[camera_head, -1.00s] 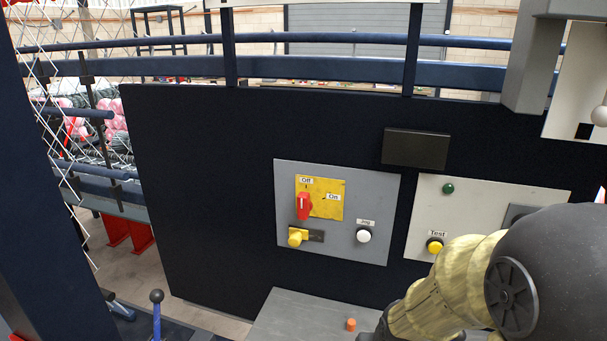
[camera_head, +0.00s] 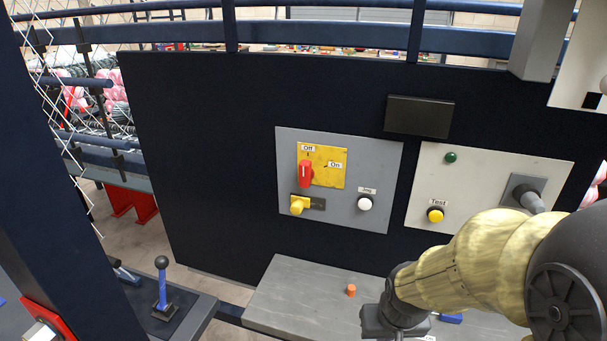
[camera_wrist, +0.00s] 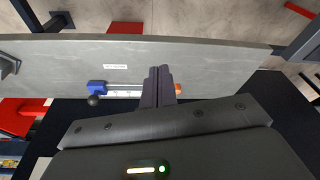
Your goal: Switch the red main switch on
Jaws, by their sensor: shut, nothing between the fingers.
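The red main switch (camera_head: 305,174) is a rotary knob on a yellow plate, on the grey left panel (camera_head: 385,150) of the dark wall. Its handle stands upright, toward the "Off" label; the "On" label is to its right. In the wrist view my gripper (camera_wrist: 160,72) has its fingers together with nothing between them, above the grey bench. In the head view my arm is at lower right, below and right of the switch and well apart from it; the fingertips are hard to make out there.
A yellow knob (camera_head: 297,205) and a white jog button (camera_head: 365,204) sit below the switch. The right panel has a yellow Test button (camera_head: 435,215). The grey bench (camera_head: 290,290) bears an orange piece (camera_head: 351,290). A blue lever (camera_head: 161,285) stands at lower left.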

